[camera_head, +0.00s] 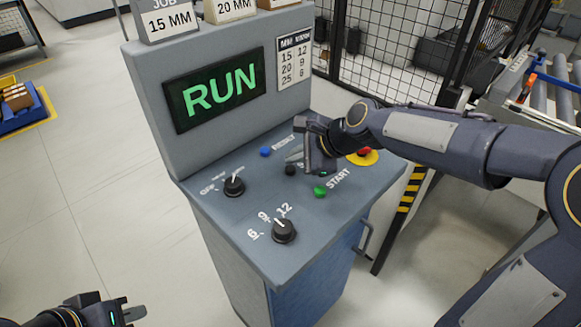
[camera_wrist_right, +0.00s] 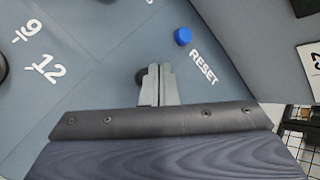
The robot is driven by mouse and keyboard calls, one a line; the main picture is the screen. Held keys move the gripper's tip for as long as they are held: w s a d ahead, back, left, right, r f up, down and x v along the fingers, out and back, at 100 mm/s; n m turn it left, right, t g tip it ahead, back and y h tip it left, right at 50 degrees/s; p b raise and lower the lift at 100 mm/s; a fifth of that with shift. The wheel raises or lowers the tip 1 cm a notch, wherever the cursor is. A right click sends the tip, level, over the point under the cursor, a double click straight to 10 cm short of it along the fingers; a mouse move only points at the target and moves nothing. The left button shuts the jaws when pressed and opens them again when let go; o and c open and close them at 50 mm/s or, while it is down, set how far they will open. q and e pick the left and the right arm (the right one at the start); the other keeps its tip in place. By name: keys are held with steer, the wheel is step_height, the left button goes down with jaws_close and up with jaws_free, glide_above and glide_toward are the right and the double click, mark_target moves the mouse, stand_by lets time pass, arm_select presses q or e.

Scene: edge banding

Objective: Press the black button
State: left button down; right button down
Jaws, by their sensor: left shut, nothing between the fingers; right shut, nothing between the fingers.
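The black button (camera_head: 290,170) is on the sloped grey console panel, between the blue and green buttons. In the right wrist view the black button (camera_wrist_right: 140,78) shows partly behind my fingertips. My right gripper (camera_head: 294,159) reaches over the panel from the right, fingers shut and empty, with its tips beside the black button. In the right wrist view its fingertips (camera_wrist_right: 159,70) lie close against the button's edge; I cannot tell whether they touch it. My left gripper (camera_head: 130,312) is shut and empty at the bottom left, away from the console.
The panel also has a blue RESET button (camera_head: 265,152), a green START button (camera_head: 320,191), a red stop button (camera_head: 364,153) on yellow, and two black knobs (camera_head: 234,186). The screen (camera_head: 214,88) reads RUN. The floor left of the console is clear.

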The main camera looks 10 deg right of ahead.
mark_target(295, 172)
steer(key=shift+f, duration=0.4)
steer(key=shift+f+b, duration=0.5)
stand_by(0.5)
steer(key=shift+r, duration=0.1)
steer(key=shift+r+p, duration=0.8)
steer(key=shift+p, duration=0.25)
step_height(295, 172, up, 5)
steer(key=p, duration=0.5)
stand_by(0.5)
